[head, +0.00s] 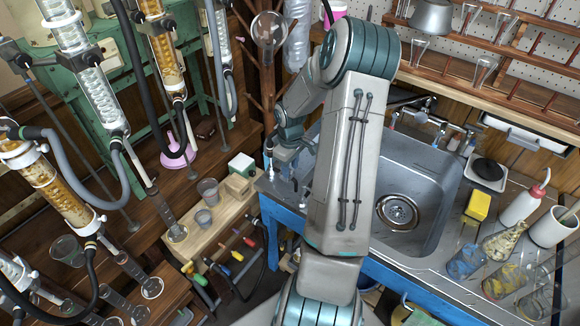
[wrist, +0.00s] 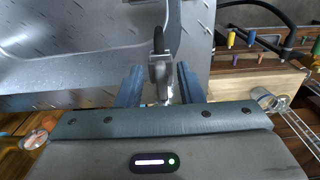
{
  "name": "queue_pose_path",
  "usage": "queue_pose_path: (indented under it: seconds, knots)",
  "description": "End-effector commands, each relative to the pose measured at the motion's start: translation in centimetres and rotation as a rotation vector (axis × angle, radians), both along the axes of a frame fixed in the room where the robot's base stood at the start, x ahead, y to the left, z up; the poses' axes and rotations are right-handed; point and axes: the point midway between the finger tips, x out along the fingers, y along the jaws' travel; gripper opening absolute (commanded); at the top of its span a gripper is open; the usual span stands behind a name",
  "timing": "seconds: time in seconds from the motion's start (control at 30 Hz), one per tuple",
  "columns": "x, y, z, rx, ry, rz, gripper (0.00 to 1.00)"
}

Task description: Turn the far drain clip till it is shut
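In the wrist view a small grey metal clip (wrist: 160,72) with a dark upper part stands at the rim of the metal sink. My gripper (wrist: 160,90) has its two blue fingers apart, one on each side of this clip. A narrow gap seems to show on both sides, so the fingers look open around it, not closed on it. In the head view my gripper (head: 287,150) is at the left rim of the sink, partly hidden by my arm. A small metal fitting (head: 302,190) shows nearer on the same rim. I cannot tell how far the clip is turned.
The sink basin (head: 425,190) lies right of my gripper. A wooden bench (head: 215,235) with beakers and coloured handles is on the left, below the glass columns. Bottles, a yellow sponge (head: 477,205) and glass flasks crowd the right counter. A wooden rack (head: 268,75) stands close behind.

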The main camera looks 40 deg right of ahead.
Motion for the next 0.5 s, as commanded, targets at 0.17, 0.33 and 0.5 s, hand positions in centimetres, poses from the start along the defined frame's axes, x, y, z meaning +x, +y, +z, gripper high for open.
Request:
queue_pose_path:
  seconds: [0.17,0.33,0.5]
  knots:
    - [0.01,-0.01,-0.31,-0.001,-0.001,0.0,0.34]
    - [0.02,0.01,-0.29,-0.001,-0.001,0.0,0.28]
    - [0.02,0.01,-0.28,-0.001,-0.001,0.0,0.0]
